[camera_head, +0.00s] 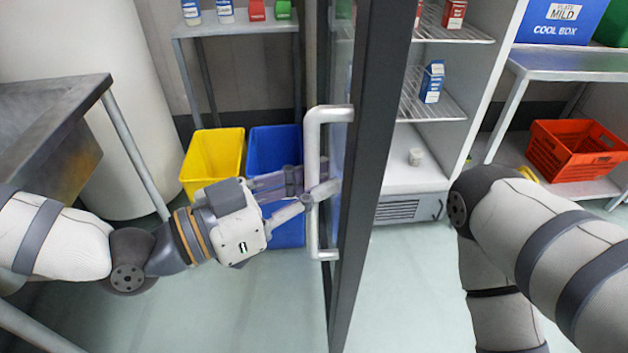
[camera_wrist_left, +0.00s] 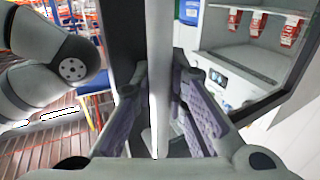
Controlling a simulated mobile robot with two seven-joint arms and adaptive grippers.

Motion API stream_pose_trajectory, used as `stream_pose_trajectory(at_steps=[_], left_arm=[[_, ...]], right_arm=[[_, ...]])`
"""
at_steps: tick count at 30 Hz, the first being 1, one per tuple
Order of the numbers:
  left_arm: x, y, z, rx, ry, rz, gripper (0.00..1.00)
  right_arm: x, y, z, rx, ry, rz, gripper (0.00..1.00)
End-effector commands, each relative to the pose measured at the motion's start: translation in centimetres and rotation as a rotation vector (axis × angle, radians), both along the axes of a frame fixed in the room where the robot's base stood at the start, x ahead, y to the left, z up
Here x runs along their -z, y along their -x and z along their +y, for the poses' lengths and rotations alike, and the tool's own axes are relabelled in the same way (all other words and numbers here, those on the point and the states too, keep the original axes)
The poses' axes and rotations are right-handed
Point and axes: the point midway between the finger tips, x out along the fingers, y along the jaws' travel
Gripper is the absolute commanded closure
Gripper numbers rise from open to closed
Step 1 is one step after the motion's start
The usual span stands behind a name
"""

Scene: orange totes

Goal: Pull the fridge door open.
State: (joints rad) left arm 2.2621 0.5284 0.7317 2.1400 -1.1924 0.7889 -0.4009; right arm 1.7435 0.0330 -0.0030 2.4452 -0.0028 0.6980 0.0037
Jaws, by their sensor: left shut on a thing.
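The fridge door (camera_head: 372,140) stands open, seen nearly edge-on in the head view, with the shelves inside the fridge (camera_head: 425,165) showing to its right. A light grey, vertical bar handle (camera_head: 313,135) is fixed to the door's left face. My left gripper (camera_head: 305,192) is shut on the handle at its lower half. In the left wrist view the handle (camera_wrist_left: 160,70) runs between the two fingers of the gripper (camera_wrist_left: 160,110). My right arm shows at the right of the head view, but its gripper is out of view.
A yellow bin (camera_head: 212,158) and a blue bin (camera_head: 272,148) stand behind my left gripper. A metal table (camera_head: 50,105) is at the left. A red crate (camera_head: 578,150) sits on a low shelf at the right. The floor by the door is clear.

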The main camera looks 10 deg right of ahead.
Motion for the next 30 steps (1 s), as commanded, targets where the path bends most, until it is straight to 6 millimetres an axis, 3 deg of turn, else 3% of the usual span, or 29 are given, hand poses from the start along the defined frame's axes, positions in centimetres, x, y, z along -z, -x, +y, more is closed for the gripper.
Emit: stream_pose_trajectory(at_steps=[2, 3, 5, 20, 30], left_arm=[[0.3, 0.4, -0.1, 0.009, -0.007, 0.007, 1.0], [0.3, 0.4, -0.1, 0.009, -0.007, 0.007, 0.78], [0.3, 0.3, -0.1, 0.008, -0.006, 0.007, 0.65], [0.1, 0.3, 0.6, 0.0, -0.001, 0.002, 0.65], [0.0, 3.4, 8.5, -0.002, -0.002, 0.001, 0.65]], right_arm=[[0.0, 0.0, 0.0, 0.0, 0.0, 0.001, 0.6], [0.0, 0.0, 0.0, 0.0, 0.0, 0.001, 0.6], [0.0, 0.0, 0.0, 0.0, 0.0, 0.001, 0.6], [0.0, 0.0, 0.0, 0.0, 0.0, 0.0, 0.6], [0.0, 0.0, 0.0, 0.0, 0.0, 0.0, 0.6]])
